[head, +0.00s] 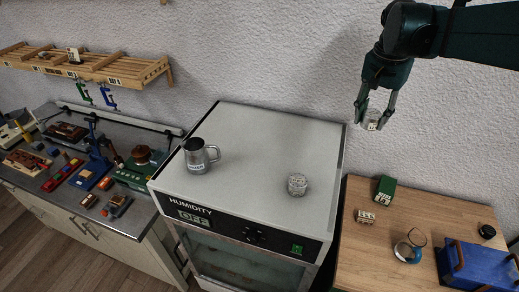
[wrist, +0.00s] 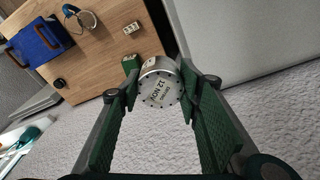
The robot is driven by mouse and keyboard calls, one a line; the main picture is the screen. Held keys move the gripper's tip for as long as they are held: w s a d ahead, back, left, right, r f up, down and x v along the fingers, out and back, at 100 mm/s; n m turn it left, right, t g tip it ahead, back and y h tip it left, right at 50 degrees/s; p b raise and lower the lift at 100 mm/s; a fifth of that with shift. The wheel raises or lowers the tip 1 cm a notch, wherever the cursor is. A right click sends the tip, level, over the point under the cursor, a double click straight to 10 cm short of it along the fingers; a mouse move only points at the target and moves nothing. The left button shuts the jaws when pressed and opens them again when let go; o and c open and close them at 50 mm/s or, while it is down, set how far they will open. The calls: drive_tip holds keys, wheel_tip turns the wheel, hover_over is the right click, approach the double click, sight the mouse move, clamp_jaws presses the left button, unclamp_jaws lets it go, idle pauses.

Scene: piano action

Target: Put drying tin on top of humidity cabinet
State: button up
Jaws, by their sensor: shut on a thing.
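My gripper (head: 374,112) is shut on a small round metal tin (head: 372,124), which I take for the drying tin. In the wrist view the tin (wrist: 158,88) sits between the fingertips (wrist: 158,78), its pale lid with dark lettering and dots around the rim facing the camera. The gripper holds it in the air near the wall, to the right of the humidity cabinet (head: 262,130) and above the wooden table. The cabinet has a flat grey top, and its dark front panel reads "HUMIDITY" and "OFF".
On the cabinet top stand a steel mug (head: 198,155) at left and a speckled grey cylinder (head: 297,184) at front right; its rear and middle are clear. The wooden table (head: 370,245) holds a green box (head: 386,190), a glass vessel (head: 409,248) and a blue case (head: 475,266).

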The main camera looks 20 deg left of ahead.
drive_tip(key=s+a+n+y+p, duration=0.15)
drive_tip(key=s+a+n, duration=0.35)
drive_tip(key=s+a, duration=0.8)
drive_tip(key=s+a+n+p, duration=0.4)
drive_tip(key=s+a, duration=0.5)
drive_tip(key=a, duration=0.8)
drive_tip(key=shift+n, duration=0.3)
drive_tip(key=shift+w+d+f+b, duration=0.1)
drive_tip(key=shift+d+f+b, duration=0.1)
drive_tip(key=shift+f, duration=1.15)
drive_tip(key=shift+d+f+b, duration=0.1)
drive_tip(key=shift+f+b, duration=0.05)
drive_tip(key=shift+f, duration=1.15)
drive_tip(key=shift+f, duration=0.15)
hover_over(258, 184)
drive_tip(key=shift+d+f+p, duration=0.15)
drive_tip(key=shift+f+p, duration=0.15)
drive_tip(key=shift+f, duration=2.5)
drive_tip(key=shift+f, duration=2.05)
drive_tip(key=shift+f, duration=0.2)
